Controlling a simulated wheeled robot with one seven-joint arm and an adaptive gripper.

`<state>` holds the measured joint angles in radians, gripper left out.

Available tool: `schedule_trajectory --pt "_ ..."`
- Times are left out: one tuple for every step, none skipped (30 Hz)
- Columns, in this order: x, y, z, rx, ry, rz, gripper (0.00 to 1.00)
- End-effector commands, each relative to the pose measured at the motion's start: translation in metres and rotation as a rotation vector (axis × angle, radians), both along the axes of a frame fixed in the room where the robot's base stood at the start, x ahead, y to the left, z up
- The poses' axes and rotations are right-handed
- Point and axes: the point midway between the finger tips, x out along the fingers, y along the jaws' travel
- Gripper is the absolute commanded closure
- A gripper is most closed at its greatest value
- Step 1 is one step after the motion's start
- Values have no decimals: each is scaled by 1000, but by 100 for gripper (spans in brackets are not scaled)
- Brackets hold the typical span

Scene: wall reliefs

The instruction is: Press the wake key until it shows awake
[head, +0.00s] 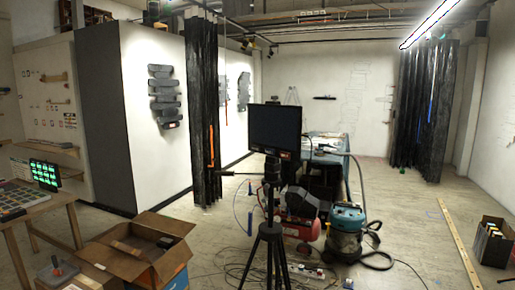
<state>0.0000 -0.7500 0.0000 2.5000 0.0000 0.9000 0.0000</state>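No wake key can be picked out for certain in the head view. A flat black screen (275,128) stands upright on a tripod in the middle of the room, and its face is dark. A smaller screen with bright green tiles (45,174) stands on the wooden table at the left. A flat panel with rows of small squares (18,199) lies on that table in front of it; its markings are too small to read. My gripper is not in view.
The wooden table (62,203) is at the left. An open cardboard box (142,263) stands at the front left. The tripod (268,240), a vacuum cleaner (346,232) and loose cables fill the middle.

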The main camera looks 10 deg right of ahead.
Motion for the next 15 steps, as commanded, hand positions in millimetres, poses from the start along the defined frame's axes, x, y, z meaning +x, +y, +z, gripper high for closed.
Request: schedule_trajectory --pt "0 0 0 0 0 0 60" --pt "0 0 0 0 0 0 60" --pt "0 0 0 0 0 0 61" --pt "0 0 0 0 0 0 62" --pt "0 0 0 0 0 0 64" --pt "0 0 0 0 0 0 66" --pt "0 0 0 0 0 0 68" --pt "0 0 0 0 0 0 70" --pt "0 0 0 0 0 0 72" --pt "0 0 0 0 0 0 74" --pt "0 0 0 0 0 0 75" --pt "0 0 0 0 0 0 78" --pt "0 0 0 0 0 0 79" --pt "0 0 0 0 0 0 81" --pt "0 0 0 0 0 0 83"
